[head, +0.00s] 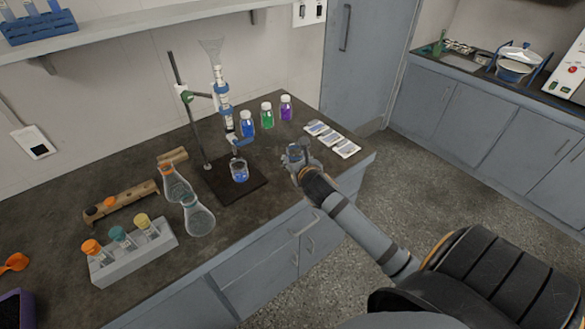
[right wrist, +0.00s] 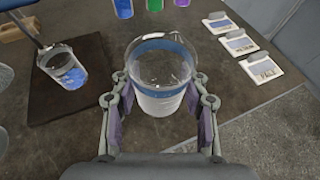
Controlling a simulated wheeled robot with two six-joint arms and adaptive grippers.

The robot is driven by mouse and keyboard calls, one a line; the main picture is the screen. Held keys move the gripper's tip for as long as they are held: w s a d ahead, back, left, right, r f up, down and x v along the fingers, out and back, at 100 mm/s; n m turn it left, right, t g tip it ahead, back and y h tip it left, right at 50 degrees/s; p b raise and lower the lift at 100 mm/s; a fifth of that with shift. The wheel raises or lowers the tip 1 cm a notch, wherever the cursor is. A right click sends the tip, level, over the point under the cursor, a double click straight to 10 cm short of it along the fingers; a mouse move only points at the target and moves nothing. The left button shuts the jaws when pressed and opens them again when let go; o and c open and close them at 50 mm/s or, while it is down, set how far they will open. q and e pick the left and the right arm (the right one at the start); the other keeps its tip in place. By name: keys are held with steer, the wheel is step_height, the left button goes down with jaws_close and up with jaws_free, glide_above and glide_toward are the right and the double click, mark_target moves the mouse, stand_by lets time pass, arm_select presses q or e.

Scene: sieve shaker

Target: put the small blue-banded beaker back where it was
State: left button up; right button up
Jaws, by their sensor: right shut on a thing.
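The small blue-banded beaker (right wrist: 160,72) is clear glass with a blue band near its rim, and looks empty. My right gripper (right wrist: 160,104) is shut on it, one finger on each side, and the beaker looks upright. In the head view the gripper (head: 297,165) holds the beaker (head: 294,152) near the front right edge of the dark bench (head: 330,186). I cannot tell whether its base touches the bench. Another beaker (head: 239,172) with blue liquid stands on the dark stand base (head: 254,193), left of the gripper. My left gripper is not in view.
A burette stand (head: 190,120) rises behind the blue-liquid beaker. Blue, green and purple bottles (head: 267,116) stand behind, and several cards (head: 330,138) lie back right. Flasks (head: 199,217) and a tube rack (head: 132,256) are left. Bare bench lies between stand base and gripper.

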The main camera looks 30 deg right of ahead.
steer(key=w+f, duration=0.1)
steer(key=f, duration=0.1)
steer(key=w+d+f, duration=0.1)
steer(key=w+f, duration=0.1)
steer(key=w+d+f, duration=0.1)
steer(key=f, duration=0.1)
steer(key=shift+w, duration=0.3)
steer(key=shift+w+f, duration=0.1)
steer(key=shift+f, duration=1.5)
steer(key=shift+f, duration=0.15)
steer(key=o, duration=1.2)
steer(key=v, duration=1.2)
